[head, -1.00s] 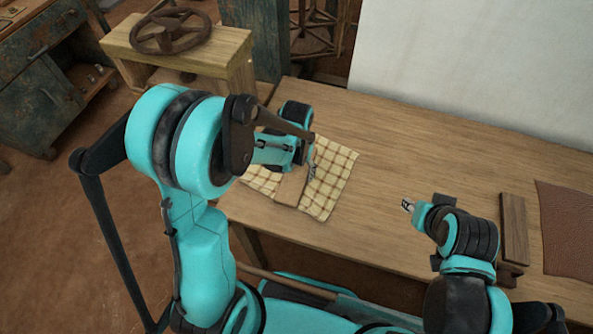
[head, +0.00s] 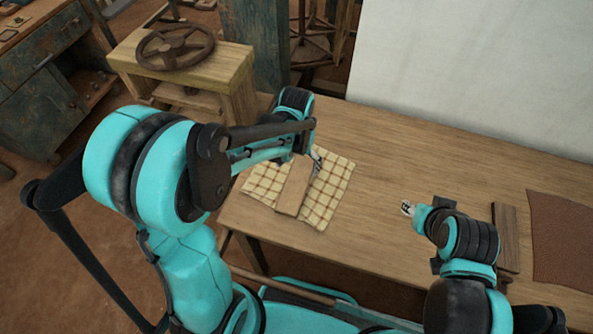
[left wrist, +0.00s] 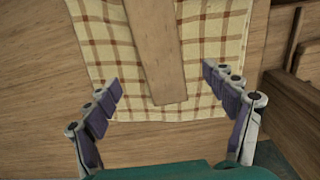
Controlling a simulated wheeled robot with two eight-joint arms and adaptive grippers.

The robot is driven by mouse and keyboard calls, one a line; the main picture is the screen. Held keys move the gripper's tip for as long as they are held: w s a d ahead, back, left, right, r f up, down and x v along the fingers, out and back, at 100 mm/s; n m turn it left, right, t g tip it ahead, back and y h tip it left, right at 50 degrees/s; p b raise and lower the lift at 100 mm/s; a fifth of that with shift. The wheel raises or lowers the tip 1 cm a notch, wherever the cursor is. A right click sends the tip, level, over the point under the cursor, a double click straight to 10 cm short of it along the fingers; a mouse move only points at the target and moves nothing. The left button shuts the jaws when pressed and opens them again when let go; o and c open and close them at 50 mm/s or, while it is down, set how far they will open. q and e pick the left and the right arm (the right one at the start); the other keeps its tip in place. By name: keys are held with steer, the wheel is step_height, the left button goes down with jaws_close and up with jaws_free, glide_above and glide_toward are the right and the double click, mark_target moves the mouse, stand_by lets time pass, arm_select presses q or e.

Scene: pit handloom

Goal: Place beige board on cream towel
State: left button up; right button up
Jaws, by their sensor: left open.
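The beige board (head: 294,190) lies flat on the cream checked towel (head: 328,196) at the left part of the table. In the left wrist view the board (left wrist: 158,60) runs lengthwise over the towel (left wrist: 208,62), with cloth showing on both sides. My left gripper (head: 315,160) is above the board's far end. In the left wrist view my left gripper (left wrist: 163,95) is open, its fingers apart on either side of the board and not touching it. My right gripper (head: 407,208) is over the table's front middle, apart from the towel; its jaws are too small to judge.
A dark wooden board (head: 506,235) and a brown leather sheet (head: 562,240) lie at the right of the table (head: 400,150). A wooden stand with a wheel (head: 175,47) is behind left. The table's middle is clear.

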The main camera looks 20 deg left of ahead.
arm_select(q)
steer(key=s+a+r+t, duration=0.3)
steer(key=s+r+t, duration=0.4)
steer(key=s+r, duration=0.3)
step_height(320, 180, up, 2)
steer(key=shift+s+a+r+p, duration=0.25)
steer(key=shift+s+a+p, duration=0.05)
steer(key=shift+a+p, duration=0.05)
